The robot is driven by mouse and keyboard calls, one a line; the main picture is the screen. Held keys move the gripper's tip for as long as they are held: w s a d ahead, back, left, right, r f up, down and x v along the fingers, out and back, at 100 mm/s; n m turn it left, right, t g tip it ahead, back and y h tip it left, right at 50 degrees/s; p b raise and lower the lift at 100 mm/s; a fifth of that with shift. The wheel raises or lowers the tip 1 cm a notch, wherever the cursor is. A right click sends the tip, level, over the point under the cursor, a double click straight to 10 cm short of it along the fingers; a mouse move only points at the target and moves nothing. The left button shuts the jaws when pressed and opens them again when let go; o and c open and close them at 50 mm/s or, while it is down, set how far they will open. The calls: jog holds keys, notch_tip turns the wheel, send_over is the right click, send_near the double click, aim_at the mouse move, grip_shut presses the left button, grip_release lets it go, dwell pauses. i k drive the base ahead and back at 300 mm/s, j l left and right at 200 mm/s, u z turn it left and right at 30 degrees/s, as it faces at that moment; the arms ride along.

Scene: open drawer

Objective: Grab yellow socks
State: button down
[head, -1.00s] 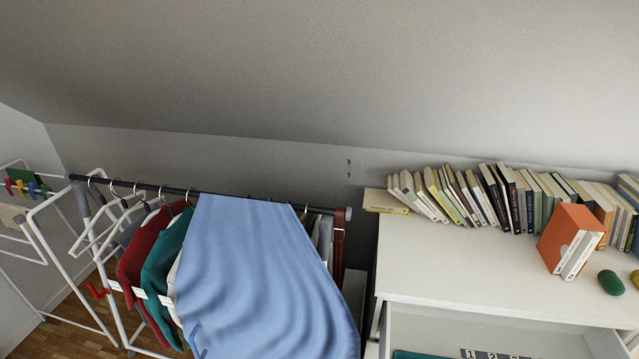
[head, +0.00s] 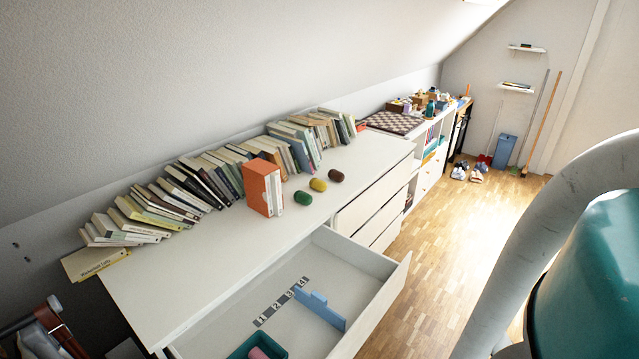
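A yellow rounded bundle (head: 318,185), which looks like the rolled yellow socks, lies on the white dresser top (head: 222,237). A green bundle (head: 303,198) lies just in front of it to the left, and a dark red-brown bundle (head: 336,176) lies behind it to the right. All three are in a row, a little apart, right of an orange book box. My gripper is not in view.
An open drawer (head: 392,294) below the dresser top holds number tiles 1 to 4 (head: 281,302), a blue divider (head: 320,310) and a teal tray (head: 240,352). Leaning books (head: 185,186) line the wall. Wooden floor (head: 425,265) is clear right of the drawer.

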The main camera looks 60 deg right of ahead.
aim_at(318, 185)
jog(key=k+z, duration=0.1)
jog(key=z, duration=1.3)
jog(key=i+l+u, duration=0.1)
jog(key=l, duration=0.25)
jog(key=i+l, duration=0.3)
jog(key=i+l+u, duration=0.15)
jog(key=l, duration=0.2)
jog(key=i+l, duration=0.2)
jog(key=l, duration=0.2)
jog(key=i+l+u, duration=0.15)
jog(key=l, duration=0.2)
jog(key=i+j, duration=0.1)
jog(key=j, duration=0.15)
jog(key=i+j, duration=0.1)
jog(key=j, duration=0.15)
